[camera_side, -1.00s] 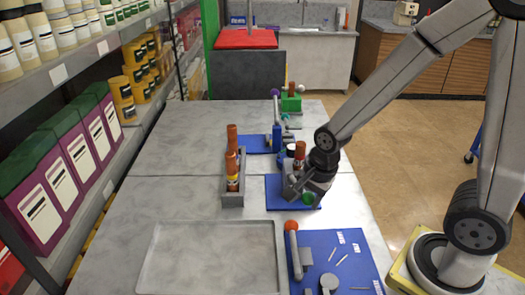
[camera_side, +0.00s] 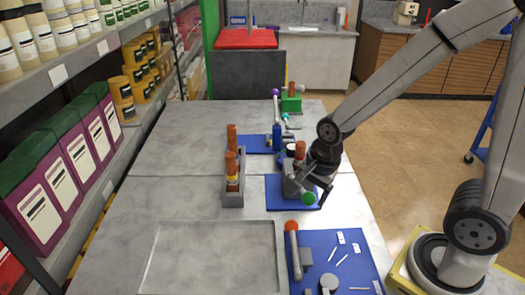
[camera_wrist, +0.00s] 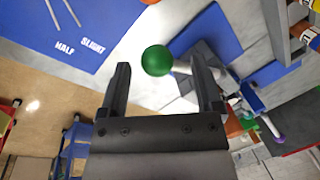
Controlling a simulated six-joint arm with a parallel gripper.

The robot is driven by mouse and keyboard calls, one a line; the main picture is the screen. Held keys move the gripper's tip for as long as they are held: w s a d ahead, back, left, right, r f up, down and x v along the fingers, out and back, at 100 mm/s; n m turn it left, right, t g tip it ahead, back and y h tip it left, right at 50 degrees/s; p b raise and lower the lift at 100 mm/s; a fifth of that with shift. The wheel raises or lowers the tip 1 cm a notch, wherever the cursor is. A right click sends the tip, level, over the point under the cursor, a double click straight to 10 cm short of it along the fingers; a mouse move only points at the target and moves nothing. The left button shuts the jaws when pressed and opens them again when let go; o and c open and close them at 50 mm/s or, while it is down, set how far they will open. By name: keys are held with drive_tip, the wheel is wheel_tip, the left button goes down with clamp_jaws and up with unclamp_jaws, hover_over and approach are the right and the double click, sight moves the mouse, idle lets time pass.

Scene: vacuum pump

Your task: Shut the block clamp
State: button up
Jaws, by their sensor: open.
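A green ball knob (camera_side: 309,198) sits at the front right of a blue plate (camera_side: 280,203). Behind it on the plate are a grey block-shaped body (camera_side: 291,185) and a brown-red cylinder (camera_side: 299,150), partly hidden by my wrist. I take this to be the block clamp. In the wrist view the green knob (camera_wrist: 157,60) lies in the gap between my fingertips, with a pale lever behind it. My gripper (camera_wrist: 160,66) is open, its fingers on either side of the knob in that view. Whether they touch the knob I cannot tell.
In front are an empty grey tray (camera_side: 210,260) and a blue panel (camera_side: 345,255) with an orange-knobbed lever (camera_side: 291,227). A purple-knobbed lever (camera_side: 276,93) is at the back.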

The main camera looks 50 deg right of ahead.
drive_tip(key=shift+s+d+r, duration=0.1)
drive_tip(key=shift+s+r, duration=0.05)
drive_tip(key=shift+r, duration=0.85)
drive_tip(key=shift+s+a+r, duration=0.1)
drive_tip(key=shift+s+r, duration=0.1)
drive_tip(key=shift+r, duration=0.75)
drive_tip(key=shift+s+d+r, duration=0.1)
drive_tip(key=shift+s+r, duration=0.05)
drive_tip(key=shift+r, duration=0.85)
drive_tip(key=shift+w+d+r, duration=0.1)
drive_tip(key=shift+d, duration=0.1)
drive_tip(key=c, duration=0.8)
drive_tip(key=shift+w+d+r, duration=0.1)
drive_tip(key=shift+w+d, duration=0.05)
drive_tip(key=shift+d, duration=0.15)
clamp_jaws()
drive_tip(key=w+d+r+g+y, duration=0.2)
drive_tip(key=d+r, duration=0.1)
drive_tip(key=d, duration=0.5)
drive_tip(key=shift+w+d+r+n+g, duration=0.3)
drive_tip(key=shift+w+d, duration=0.05)
